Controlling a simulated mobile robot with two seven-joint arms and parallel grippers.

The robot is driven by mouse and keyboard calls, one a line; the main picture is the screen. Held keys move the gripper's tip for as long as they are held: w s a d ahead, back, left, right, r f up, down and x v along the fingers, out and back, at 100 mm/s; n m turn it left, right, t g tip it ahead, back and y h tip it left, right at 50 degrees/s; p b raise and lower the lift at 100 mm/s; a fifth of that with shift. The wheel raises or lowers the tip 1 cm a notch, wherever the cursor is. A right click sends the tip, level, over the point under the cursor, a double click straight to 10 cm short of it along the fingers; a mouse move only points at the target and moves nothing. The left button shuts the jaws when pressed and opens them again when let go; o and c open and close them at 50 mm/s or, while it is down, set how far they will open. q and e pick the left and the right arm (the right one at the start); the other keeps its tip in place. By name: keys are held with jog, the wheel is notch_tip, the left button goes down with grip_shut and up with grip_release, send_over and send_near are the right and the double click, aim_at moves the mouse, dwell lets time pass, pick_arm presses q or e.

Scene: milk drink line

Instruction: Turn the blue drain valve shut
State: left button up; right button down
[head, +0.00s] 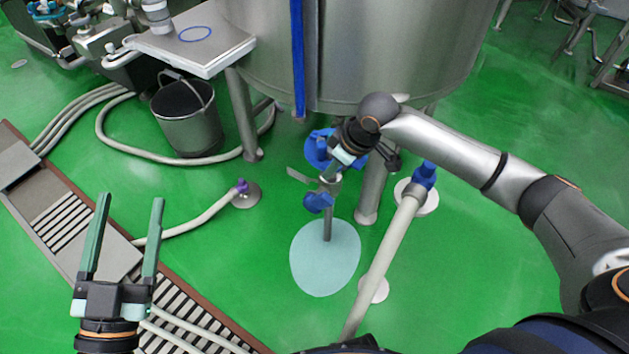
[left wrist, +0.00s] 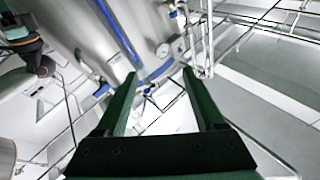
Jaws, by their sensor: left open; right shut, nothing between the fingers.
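The blue drain valve (head: 318,148) is under the steel tank, its blue part partly hidden behind my right gripper. A grey lever (head: 299,176) sticks out to the left just below it. A second blue part (head: 318,202) sits lower, beside a short outlet pipe (head: 327,224) that points down. My right gripper (head: 334,172) is shut and empty, right up at the valve; I cannot tell whether it touches. My left gripper (head: 130,203) is open and empty, far left of the valve; its spread fingers also show in the left wrist view (left wrist: 169,80).
A pale blue puddle (head: 325,262) lies on the green floor under the outlet. The steel tank (head: 380,50) stands above, on legs. A bucket (head: 187,122), hoses, a slatted floor drain (head: 62,222) and a blue-ended pipe (head: 385,250) are around. Open floor lies at right.

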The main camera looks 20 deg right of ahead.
jog(key=b, duration=0.2)
send_over(319, 195)
jog(key=s, duration=0.1)
jog(key=f, duration=0.4)
jog(key=shift+s+d+f, duration=0.1)
jog(key=shift+d+f, duration=0.3)
jog(key=b+x, duration=0.2)
jog(key=x, duration=0.3)
pick_arm(q)
jog(key=s+d+r+m+t+h, duration=0.1)
jog(key=s+r+m+h, duration=0.4)
jog(key=s+r+h, duration=0.1)
jog(key=shift+d+r+h, duration=0.15)
jog(key=shift+r+h, duration=0.6)
jog(key=shift+h, duration=0.05)
pick_arm(e)
jog(key=shift+d, duration=0.15)
jog(key=shift+s+d, duration=0.1)
jog(key=shift+s, duration=0.1)
pick_arm(q)
jog(key=shift+s+a+r+m+t, duration=0.1)
jog(key=shift+a+m+t, duration=0.05)
jog(key=shift+a, duration=0.2)
jog(key=shift+s+a+r+m+t, duration=0.1)
jog(key=shift+a+m+t, duration=0.05)
jog(key=shift+a, duration=0.2)
pick_arm(e)
jog(key=shift+t, duration=0.3)
